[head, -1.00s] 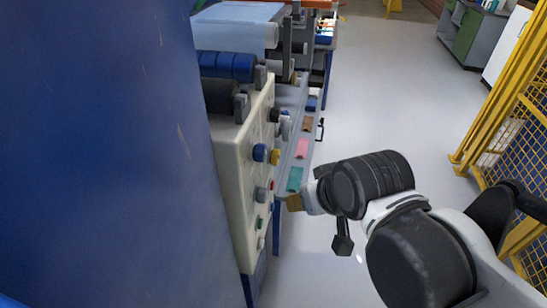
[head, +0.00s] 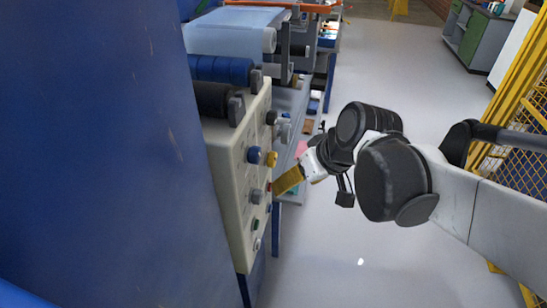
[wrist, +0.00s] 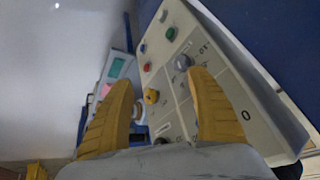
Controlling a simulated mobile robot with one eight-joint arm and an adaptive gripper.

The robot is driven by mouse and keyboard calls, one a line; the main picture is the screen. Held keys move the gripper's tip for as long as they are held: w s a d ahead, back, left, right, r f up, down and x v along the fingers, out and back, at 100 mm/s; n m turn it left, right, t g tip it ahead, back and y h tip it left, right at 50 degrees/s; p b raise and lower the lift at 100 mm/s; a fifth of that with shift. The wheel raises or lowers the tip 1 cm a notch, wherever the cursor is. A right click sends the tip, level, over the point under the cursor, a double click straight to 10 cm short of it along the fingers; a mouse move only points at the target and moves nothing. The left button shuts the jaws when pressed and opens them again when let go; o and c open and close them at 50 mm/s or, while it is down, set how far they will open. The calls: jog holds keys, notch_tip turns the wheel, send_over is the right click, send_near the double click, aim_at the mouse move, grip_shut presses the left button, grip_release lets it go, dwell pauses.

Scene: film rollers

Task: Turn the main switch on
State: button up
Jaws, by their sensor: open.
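A cream control panel (head: 232,165) stands on the left in the head view, with several coloured knobs and buttons on its face. They include a grey knob (head: 256,196), a blue knob (head: 253,155) and a yellow one (head: 271,159). My gripper (head: 278,186) has yellow fingers and is close in front of the panel's right side. In the wrist view my gripper (wrist: 161,80) is open and empty. The grey knob (wrist: 182,62) shows near the right fingertip, and the yellow knob (wrist: 151,96) shows between the fingers. I cannot tell which control is the main switch, or whether a finger touches the panel.
A large blue surface (head: 100,150) fills the left of the head view. Rollers (head: 220,69) lie behind the panel. Yellow fencing (head: 520,75) stands at the right. The grey floor (head: 390,75) between is clear.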

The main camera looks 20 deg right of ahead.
jog(key=w+d+f+n+y+p, duration=0.1)
jog(key=w+n+y, duration=0.1)
jog(key=w, duration=0.3)
jog(key=w+d+f+n+y, duration=0.1)
jog(key=w+d+n+y, duration=0.15)
jog(key=w, duration=0.35)
jog(key=n+t+y+p, duration=0.1)
jog(key=n+y, duration=0.4)
send_near(276, 159)
jog(key=b+x, duration=0.3)
jog(key=x, duration=0.8)
jog(key=shift+w+d+f, duration=0.1)
jog(key=shift+d, duration=0.05)
jog(key=shift+c, duration=0.4)
jog(key=c, duration=1.1)
